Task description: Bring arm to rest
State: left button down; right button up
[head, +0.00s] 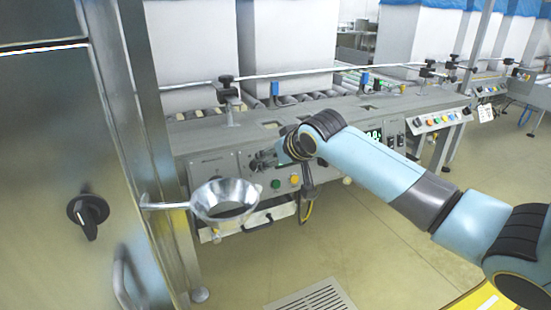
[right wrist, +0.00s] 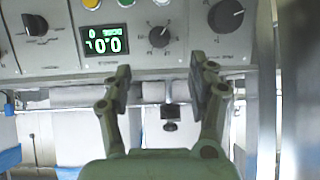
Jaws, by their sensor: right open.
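My right arm (head: 385,170) reaches in from the right to the front of the grey control panel. My right gripper (head: 262,160) is at the panel, small and partly hidden behind my wrist. In the right wrist view its two fingers (right wrist: 158,88) stand apart with nothing between them. Beyond the fingertips is the panel face with a small knob (right wrist: 159,37), a larger black knob (right wrist: 226,15) and a green lit display (right wrist: 110,39). I cannot tell whether the fingertips touch the panel. My left gripper is not in view.
A metal funnel (head: 224,200) on a bracket sticks out from a steel cabinet (head: 60,150) with a black rotary knob (head: 88,211) at the left. A roller conveyor (head: 300,99) with large white boxes (head: 193,45) runs behind the panel. The floor (head: 390,260) below my arm is clear.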

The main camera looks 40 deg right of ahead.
dwell(0.4)
jog(key=s+a+f+g+p, duration=0.3)
jog(key=s+f+g, duration=0.1)
jog(key=s+f, duration=1.3)
jog(key=s+a+f+g+p, duration=0.2)
jog(key=s+f+g+p, duration=0.2)
jog(key=s+f, duration=1.35)
jog(key=s+a+n+g, duration=0.1)
jog(key=s+a, duration=0.1)
jog(key=s, duration=1)
jog(key=s+a+f+n+g, duration=0.1)
jog(key=s+a, duration=0.1)
jog(key=s, duration=1)
jog(key=shift+y, duration=0.4)
jog(key=shift+w+n, duration=0.3)
